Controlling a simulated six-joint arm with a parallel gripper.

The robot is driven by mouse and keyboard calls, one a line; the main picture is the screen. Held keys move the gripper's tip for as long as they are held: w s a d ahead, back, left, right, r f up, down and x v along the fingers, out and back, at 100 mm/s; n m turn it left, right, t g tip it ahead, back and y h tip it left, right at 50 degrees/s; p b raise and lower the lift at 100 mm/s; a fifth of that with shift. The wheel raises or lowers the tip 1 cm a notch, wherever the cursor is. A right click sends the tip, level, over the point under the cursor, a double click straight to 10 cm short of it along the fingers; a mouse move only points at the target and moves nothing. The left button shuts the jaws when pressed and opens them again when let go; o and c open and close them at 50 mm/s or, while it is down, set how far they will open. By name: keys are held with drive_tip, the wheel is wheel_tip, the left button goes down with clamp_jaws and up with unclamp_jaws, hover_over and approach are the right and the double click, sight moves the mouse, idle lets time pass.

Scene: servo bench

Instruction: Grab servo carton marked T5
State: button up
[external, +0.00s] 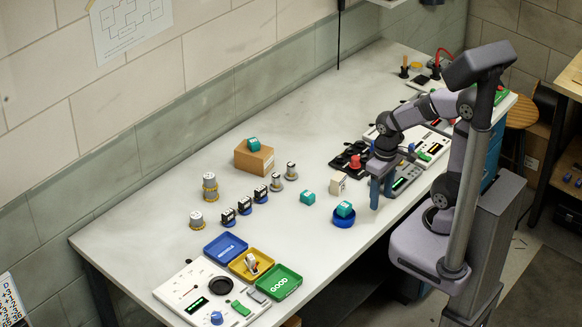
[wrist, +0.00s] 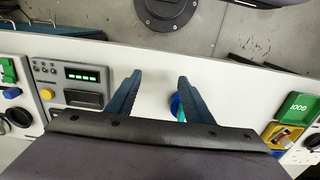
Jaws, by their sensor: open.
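Three small teal cartons with pale tops show in the external view: one on a brown cardboard box (external: 253,145), one on the bare bench (external: 307,198), and one in a round blue dish (external: 344,209). A beige carton (external: 338,183) stands near them. The markings are too small to read, so I cannot tell which is T5. My gripper (external: 381,190) is open and empty, low over the bench near its front edge, right of the blue dish. In the wrist view my gripper (wrist: 158,80) spans bare bench; the right finger partly hides the blue dish (wrist: 174,104).
Blue, yellow and green trays (external: 277,282) and a control panel (external: 196,305) fill the front left. Several small dark servos (external: 244,205) and stacked round parts (external: 210,187) stand mid-bench. A black fixture with a red knob (external: 354,161) and a display panel (external: 404,181) flank my gripper.

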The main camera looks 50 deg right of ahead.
wheel_tip(320, 180, up, 2)
drive_tip(key=n+t+h+p, duration=0.2)
drive_tip(key=n+h+p, duration=0.2)
drive_tip(key=n+h, duration=1.25)
hover_over(335, 183)
drive_tip(key=a, duration=0.2)
drive_tip(key=n+y, duration=0.3)
drive_tip(key=n, duration=0.1)
drive_tip(key=shift+m, duration=0.25)
drive_tip(key=f, duration=0.6)
drive_tip(key=shift+d, duration=0.4)
drive_tip(key=shift+f, duration=0.35)
drive_tip(key=shift+d+f+p, duration=0.2)
drive_tip(key=shift+d+p, duration=0.1)
drive_tip(key=shift+d, duration=0.35)
drive_tip(key=shift+w+d+f, duration=0.1)
drive_tip(key=shift+d+f, duration=0.1)
drive_tip(key=shift+d, duration=0.15)
drive_tip(key=shift+d+p, duration=0.6)
drive_tip(key=shift+p, duration=0.1)
drive_tip(key=shift+p+x, duration=0.9)
drive_tip(key=shift+x, duration=1.15)
drive_tip(key=shift+w+a+f, duration=0.1)
drive_tip(key=shift+a+f, duration=0.05)
drive_tip(key=c, duration=1.1)
